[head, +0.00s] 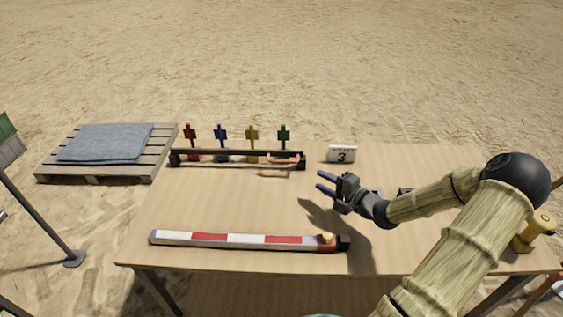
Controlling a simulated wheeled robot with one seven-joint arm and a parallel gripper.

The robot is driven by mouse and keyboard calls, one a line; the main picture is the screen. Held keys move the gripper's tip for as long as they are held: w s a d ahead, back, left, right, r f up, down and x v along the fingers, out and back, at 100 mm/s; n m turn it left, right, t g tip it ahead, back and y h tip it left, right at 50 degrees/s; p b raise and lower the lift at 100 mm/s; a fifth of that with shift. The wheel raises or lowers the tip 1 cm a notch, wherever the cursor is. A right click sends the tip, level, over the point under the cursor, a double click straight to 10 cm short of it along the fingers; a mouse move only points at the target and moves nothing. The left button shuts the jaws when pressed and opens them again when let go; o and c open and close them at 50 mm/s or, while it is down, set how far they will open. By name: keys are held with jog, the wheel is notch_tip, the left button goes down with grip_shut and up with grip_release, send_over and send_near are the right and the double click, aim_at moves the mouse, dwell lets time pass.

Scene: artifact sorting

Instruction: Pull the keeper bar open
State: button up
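A dark bar (225,154), which looks like the keeper bar, runs along the back left of the table in front of several coloured tags. A copper-coloured handle (283,159) sits at its right end. The tags are red (190,133), blue (221,133), yellow (252,133) and green (284,133), upright in a row. My gripper (325,182) is above the table, right of and nearer than the handle, apart from it. Its two fingers point left and are spread, with nothing between them.
A red-and-white striped bar (246,239) lies along the front of the table (210,205). A yellow object (535,231) is at the right. Left of the table, a pallet (95,169) bears a grey-blue cloth. The table's middle is clear.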

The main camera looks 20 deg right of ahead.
aim_at(284, 161)
jog(key=shift+a+r, duration=0.1)
jog(key=shift+a, duration=0.05)
jog(key=x, duration=1.7)
jog(key=shift+w+a, duration=0.1)
jog(key=shift+c, duration=0.4)
grip_shut()
